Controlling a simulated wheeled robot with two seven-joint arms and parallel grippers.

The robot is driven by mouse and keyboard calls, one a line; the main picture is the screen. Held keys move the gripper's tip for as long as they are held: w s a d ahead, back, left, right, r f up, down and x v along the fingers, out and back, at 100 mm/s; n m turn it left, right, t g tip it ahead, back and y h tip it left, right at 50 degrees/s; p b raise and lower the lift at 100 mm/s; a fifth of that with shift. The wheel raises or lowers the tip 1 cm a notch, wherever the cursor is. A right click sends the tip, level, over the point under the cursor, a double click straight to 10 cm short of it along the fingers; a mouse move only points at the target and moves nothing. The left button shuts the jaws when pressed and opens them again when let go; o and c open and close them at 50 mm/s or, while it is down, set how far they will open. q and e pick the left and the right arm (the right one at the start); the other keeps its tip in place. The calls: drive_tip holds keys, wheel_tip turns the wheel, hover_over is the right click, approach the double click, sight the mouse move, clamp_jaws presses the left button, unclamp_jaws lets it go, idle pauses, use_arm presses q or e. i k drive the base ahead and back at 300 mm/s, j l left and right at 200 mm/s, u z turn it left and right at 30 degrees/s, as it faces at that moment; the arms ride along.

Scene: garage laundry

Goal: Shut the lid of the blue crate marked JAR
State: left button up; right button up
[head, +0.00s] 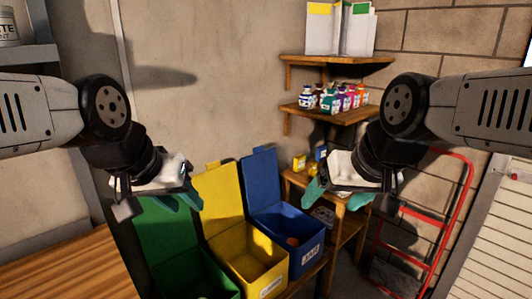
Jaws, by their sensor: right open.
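The blue crate marked JAR (309,257) stands at the right end of a row of three crates. Its blue lid (260,178) stands open and upright at the back of the crate. Something orange-brown shows inside it. My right gripper (337,197) is open and empty, above and right of the crate in the picture, apart from the lid. My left gripper (180,202) hangs over the green and yellow crates, left of the blue lid. Its teal fingertips show, but their gap is unclear.
The yellow crate (264,282) and green crate (205,281) also have raised lids. Wooden shelves (338,118) with small bottles are on the back wall. A red hand truck (436,241) leans at the right. A wooden worktop (70,262) is at lower left.

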sight(260, 171)
drive_tip(key=i+l+z, duration=0.15)
drive_tip(key=i+l, duration=0.4)
drive_tip(key=i+l+z, duration=0.1)
drive_tip(key=i+l, duration=0.4)
drive_tip(key=i, duration=0.2)
